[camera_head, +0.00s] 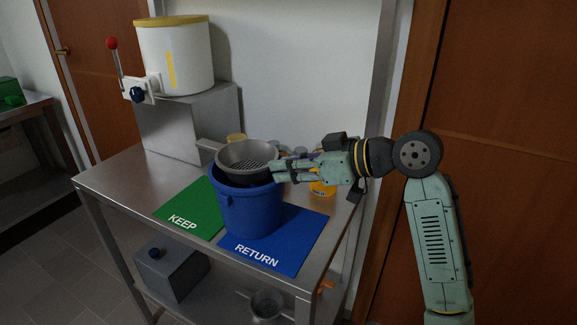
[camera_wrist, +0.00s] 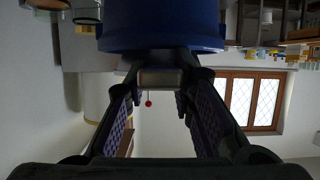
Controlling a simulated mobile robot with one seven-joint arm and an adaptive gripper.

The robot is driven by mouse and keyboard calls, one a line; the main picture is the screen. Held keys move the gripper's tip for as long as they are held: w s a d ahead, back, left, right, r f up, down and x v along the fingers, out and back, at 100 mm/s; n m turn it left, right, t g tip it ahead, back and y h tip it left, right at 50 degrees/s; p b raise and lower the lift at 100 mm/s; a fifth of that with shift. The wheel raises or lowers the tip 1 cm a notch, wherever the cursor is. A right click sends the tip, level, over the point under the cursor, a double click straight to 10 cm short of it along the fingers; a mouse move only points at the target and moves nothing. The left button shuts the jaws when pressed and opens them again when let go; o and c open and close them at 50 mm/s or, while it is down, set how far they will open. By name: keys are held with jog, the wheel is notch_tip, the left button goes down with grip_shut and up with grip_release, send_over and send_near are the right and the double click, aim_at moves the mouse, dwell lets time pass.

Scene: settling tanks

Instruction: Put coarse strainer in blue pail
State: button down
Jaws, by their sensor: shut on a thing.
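The coarse strainer (camera_head: 248,157), a grey metal bowl with a perforated bottom, is at the mouth of the blue pail (camera_head: 250,208). Its rim shows above the pail's far rim; I cannot tell whether it rests on the pail. The pail stands upright on the table. My gripper (camera_head: 281,177) reaches in from the right at the pail's right rim and is shut on the strainer's near side. In the wrist view a grey block (camera_wrist: 160,77), apparently the strainer's grip, lies between the fingertips, with the pail (camera_wrist: 160,25) close beyond.
The pail straddles a green KEEP mat (camera_head: 181,213) and a blue RETURN mat (camera_head: 285,245). A white tank with a yellow lid (camera_head: 175,60) stands on a metal block behind. Yellow containers sit near the wall. Another metal strainer (camera_head: 266,303) is on the lower shelf.

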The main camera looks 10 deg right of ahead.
jog(key=shift+s+a+f+b, duration=0.1)
jog(key=shift+f+b, duration=0.35)
jog(key=shift+f, duration=0.6)
jog(key=c, duration=1.4)
grip_release()
jog(key=shift+o, duration=0.2)
jog(key=shift+f, duration=0.1)
jog(key=shift+r+p, duration=0.3)
jog(key=shift+r, duration=0.05)
jog(key=r+b+v, duration=0.1)
jog(key=b+v, duration=0.1)
jog(key=v, duration=1)
jog(key=shift+w+b, duration=0.25)
jog(key=shift+b, duration=0.15)
jog(key=shift+r, duration=0.15)
